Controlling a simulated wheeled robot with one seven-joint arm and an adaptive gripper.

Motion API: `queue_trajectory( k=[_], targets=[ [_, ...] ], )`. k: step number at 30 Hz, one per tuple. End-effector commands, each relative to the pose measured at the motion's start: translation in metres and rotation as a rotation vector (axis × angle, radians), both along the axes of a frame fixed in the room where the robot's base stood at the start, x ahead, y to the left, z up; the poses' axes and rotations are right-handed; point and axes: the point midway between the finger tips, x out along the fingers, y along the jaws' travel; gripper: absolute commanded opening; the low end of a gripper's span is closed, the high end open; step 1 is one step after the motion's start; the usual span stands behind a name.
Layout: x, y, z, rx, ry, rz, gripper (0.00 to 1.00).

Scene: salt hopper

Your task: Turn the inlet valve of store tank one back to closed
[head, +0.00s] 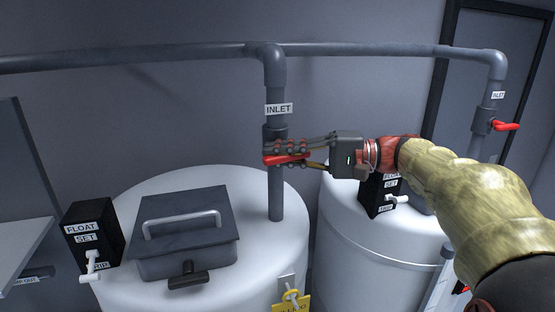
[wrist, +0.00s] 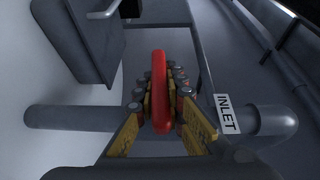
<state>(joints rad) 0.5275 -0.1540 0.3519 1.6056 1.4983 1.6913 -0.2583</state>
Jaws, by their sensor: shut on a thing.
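The inlet valve's red handle (head: 284,159) is on the grey vertical pipe (head: 276,195) above the nearer white tank (head: 250,190), under an INLET label (head: 279,109). My gripper (head: 290,152) reaches in from the right and is shut on the handle. In the wrist view, the red handle (wrist: 159,90) stands between my two fingers (wrist: 160,108), with the pipe (wrist: 75,118) running crosswise behind it. In the head view, the handle points left across the pipe. My fingers hide part of the handle and the valve body.
A grey hatch box (head: 188,240) and a black float box (head: 90,235) sit on the nearer tank. A yellow tag (head: 291,303) hangs at its front. A second tank (head: 370,235) stands right, with another red-handled inlet valve (head: 507,126). An overhead pipe (head: 150,55) runs above.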

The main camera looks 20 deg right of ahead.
Motion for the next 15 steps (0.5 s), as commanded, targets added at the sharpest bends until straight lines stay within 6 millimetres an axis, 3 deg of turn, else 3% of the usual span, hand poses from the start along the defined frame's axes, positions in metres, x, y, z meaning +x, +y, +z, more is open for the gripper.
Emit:
queue_trajectory(
  k=[14,15],
  targets=[
    [-0.0003,0.0003,0.0003,0.012,0.000,0.001,0.00],
    [-0.0003,0.0003,0.0003,0.011,0.001,0.001,0.13]
  ],
)
